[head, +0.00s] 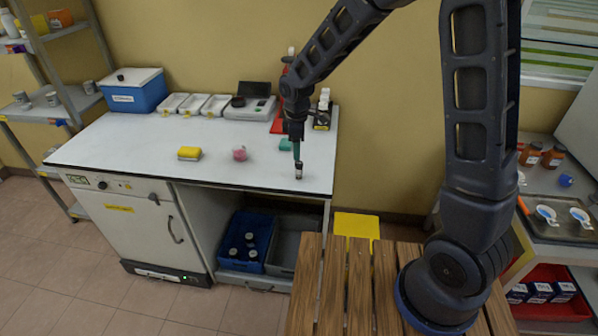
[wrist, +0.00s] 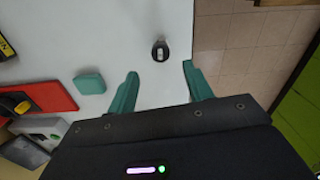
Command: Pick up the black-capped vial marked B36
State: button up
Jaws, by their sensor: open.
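A small black-capped vial (head: 298,171) stands on the white worktop near its front right edge. In the wrist view it shows from above as a dark round cap (wrist: 161,50) with a pale patch, and the marking B36 cannot be read. My gripper (head: 297,152) points down over the worktop, just above and behind the vial. In the wrist view its two green fingers (wrist: 160,72) are spread apart with nothing between them. The vial lies just beyond the fingertips, roughly midway between them.
A green block (wrist: 89,82) and a red tray (wrist: 45,97) lie to one side of my gripper. A yellow sponge (head: 189,153) and a pink item (head: 239,153) lie left on the worktop. A blue crate (head: 262,229) below holds several vials. The worktop around the vial is clear.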

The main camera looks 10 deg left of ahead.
aim_at(299, 171)
jog(key=f, duration=1)
jog(key=shift+s+d+f, duration=0.1)
jog(key=shift+d+f, duration=0.1)
jog(key=shift+d, duration=0.1)
jog(key=shift+c, duration=0.4)
jog(key=c, duration=1)
